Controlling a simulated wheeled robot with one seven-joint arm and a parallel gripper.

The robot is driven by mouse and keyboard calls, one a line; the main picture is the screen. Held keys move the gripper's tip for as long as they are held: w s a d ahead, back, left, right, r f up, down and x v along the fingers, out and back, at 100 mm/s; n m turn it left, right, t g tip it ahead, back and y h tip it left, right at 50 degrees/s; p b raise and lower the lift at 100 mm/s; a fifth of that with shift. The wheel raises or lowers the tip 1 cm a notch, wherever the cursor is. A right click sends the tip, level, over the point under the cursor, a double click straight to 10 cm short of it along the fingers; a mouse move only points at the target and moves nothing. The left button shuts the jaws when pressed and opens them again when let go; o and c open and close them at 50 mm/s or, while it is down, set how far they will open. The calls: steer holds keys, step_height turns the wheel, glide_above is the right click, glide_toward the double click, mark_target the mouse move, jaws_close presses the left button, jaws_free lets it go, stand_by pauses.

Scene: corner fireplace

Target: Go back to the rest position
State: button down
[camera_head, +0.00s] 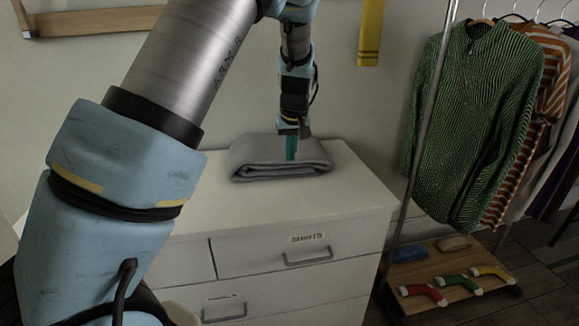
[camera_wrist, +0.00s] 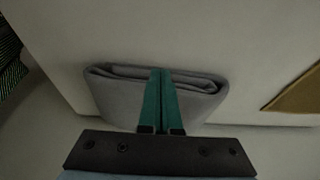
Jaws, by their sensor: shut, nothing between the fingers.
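My gripper (camera_head: 291,157) points down over the folded grey cloth (camera_head: 262,170) on top of the white dresser (camera_head: 350,187). Its green fingers are shut together with nothing between them. In the wrist view the fingers (camera_wrist: 161,75) overlap the middle of the grey cloth (camera_wrist: 205,92). I cannot tell whether the fingertips touch the cloth or hover just above it. My arm reaches in from the left of the head view and hides part of the wall and dresser.
A clothes rack with a green striped shirt (camera_head: 475,110) and other garments stands right of the dresser. Its wooden base (camera_head: 440,265) carries several coloured items. A yellow strip (camera_head: 371,30) hangs on the wall. The dresser top right of the cloth is clear.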

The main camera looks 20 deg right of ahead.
steer(key=s+a, duration=0.5)
steer(key=a, duration=0.5)
steer(key=s+a+r+g, duration=0.1)
steer(key=s+a, duration=0.5)
steer(key=a, duration=0.4)
steer(key=s+a+r, duration=0.1)
steer(key=s+a, duration=0.5)
steer(key=a, duration=0.5)
steer(key=shift+g, duration=0.4)
steer(key=shift+a, duration=0.1)
